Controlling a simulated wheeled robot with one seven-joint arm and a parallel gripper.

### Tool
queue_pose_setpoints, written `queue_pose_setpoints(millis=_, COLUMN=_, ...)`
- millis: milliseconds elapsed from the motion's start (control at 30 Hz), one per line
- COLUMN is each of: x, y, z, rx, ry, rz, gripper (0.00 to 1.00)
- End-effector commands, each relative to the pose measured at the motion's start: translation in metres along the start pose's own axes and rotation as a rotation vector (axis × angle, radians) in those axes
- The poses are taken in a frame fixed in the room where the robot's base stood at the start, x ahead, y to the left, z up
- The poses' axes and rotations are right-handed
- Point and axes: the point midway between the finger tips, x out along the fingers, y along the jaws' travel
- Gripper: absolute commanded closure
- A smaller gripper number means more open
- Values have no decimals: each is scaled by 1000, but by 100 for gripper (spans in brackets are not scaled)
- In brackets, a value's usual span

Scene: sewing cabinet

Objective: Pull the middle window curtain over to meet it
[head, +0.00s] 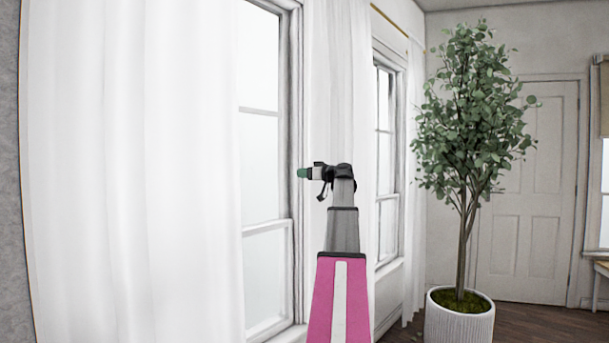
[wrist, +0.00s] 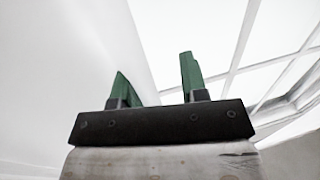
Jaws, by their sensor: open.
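A wide white curtain (head: 130,170) hangs at the left of the head view. A narrower white curtain (head: 335,80) hangs between the two windows, partly hidden behind my arm. My gripper (head: 303,173) has green fingers pointing left, in front of the near window's right frame and just left of the narrower curtain. In the wrist view, my gripper (wrist: 156,80) is open, with nothing visible between the fingers. White cloth (wrist: 60,80) fills the left there, close to the left finger. I cannot tell whether they touch.
The near window (head: 262,150) shows bare glass between the two curtains; its panes also show in the wrist view (wrist: 205,35). A farther window (head: 385,140) has another curtain (head: 414,180) on its right. A potted tree (head: 460,315) stands at right, before a white door (head: 525,180).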

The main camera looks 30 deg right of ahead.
Motion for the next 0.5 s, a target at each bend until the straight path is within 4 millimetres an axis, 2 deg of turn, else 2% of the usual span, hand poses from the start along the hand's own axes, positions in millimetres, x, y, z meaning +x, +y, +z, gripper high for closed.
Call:
queue_pose_setpoints(millis=267, x=1, y=0, z=0, rx=0, ry=0, rz=1, gripper=60)
queue_pose_setpoints(millis=400, x=1, y=0, z=0, rx=0, ry=0, rz=1, gripper=100)
queue_pose_setpoints(millis=500, x=1, y=0, z=0, rx=0, ry=0, rz=1, gripper=100)
